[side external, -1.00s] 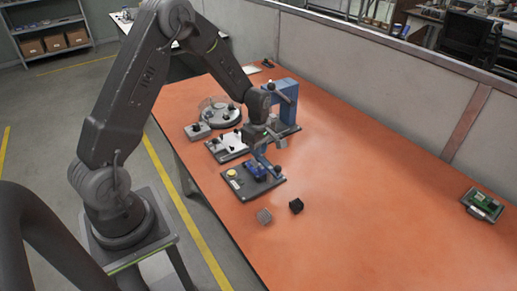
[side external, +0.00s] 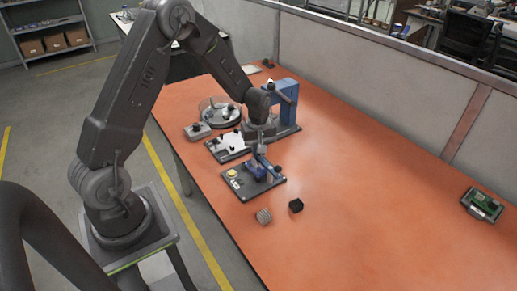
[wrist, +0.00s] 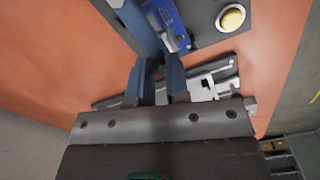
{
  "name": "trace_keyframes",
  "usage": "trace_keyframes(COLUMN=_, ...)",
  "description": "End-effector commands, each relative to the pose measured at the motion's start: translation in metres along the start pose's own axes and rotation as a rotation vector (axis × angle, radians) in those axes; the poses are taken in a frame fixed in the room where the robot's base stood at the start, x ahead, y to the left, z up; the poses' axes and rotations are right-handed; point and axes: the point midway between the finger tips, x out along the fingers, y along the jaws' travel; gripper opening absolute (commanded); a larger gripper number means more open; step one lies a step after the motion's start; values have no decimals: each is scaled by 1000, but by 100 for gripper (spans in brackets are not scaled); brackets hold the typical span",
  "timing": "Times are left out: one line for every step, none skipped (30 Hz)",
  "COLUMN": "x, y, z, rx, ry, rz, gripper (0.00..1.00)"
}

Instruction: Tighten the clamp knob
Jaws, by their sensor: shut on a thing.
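A dark fixture plate (side external: 240,187) with a yellow button (side external: 232,174) and a blue clamp (side external: 260,172) sits near the middle of the orange table. In the wrist view the yellow button (wrist: 232,18), a blue circuit board (wrist: 168,16) and a long blue bar (wrist: 143,28) show beyond the fingers. My gripper (side external: 261,150) is low over the back of this fixture. In the wrist view my gripper (wrist: 157,66) has its fingers close together at the blue bar's near end. It appears shut on the clamp knob, which the fingers mostly hide.
A white-topped fixture (side external: 229,147) and a round fixture (side external: 217,113) stand behind. A tall blue frame (side external: 286,98) stands close to my wrist. The table's right side is mostly clear.

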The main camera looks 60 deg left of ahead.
Motion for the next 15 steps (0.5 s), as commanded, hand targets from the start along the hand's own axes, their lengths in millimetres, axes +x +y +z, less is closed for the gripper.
trace_keyframes(x=-1, y=0, z=1, rx=43, ry=-1, rz=0, gripper=0)
trace_keyframes(x=-1, y=0, z=1, rx=72, ry=-1, rz=0, gripper=0)
trace_keyframes(x=-1, y=0, z=1, rx=110, ry=-1, rz=0, gripper=0)
trace_keyframes(x=-1, y=0, z=1, rx=139, ry=-1, rz=0, gripper=0)
trace_keyframes(x=-1, y=0, z=1, rx=167, ry=-1, rz=0, gripper=0)
trace_keyframes(x=-1, y=0, z=1, rx=205, ry=-1, rz=0, gripper=0)
trace_keyframes(x=-1, y=0, z=1, rx=234, ry=-1, rz=0, gripper=0)
trace_keyframes(x=-1, y=0, z=1, rx=262, ry=-1, rz=0, gripper=0)
trace_keyframes(x=-1, y=0, z=1, rx=301, ry=-1, rz=0, gripper=0)
trace_keyframes(x=-1, y=0, z=1, rx=329, ry=-1, rz=0, gripper=0)
trace_keyframes(x=-1, y=0, z=1, rx=357, ry=-1, rz=0, gripper=0)
trace_keyframes(x=-1, y=0, z=1, rx=396, ry=-1, rz=0, gripper=0)
trace_keyframes(x=-1, y=0, z=1, rx=424, ry=-1, rz=0, gripper=0)
trace_keyframes(x=-1, y=0, z=1, rx=452, ry=-1, rz=0, gripper=0)
trace_keyframes(x=-1, y=0, z=1, rx=491, ry=-2, rz=0, gripper=0)
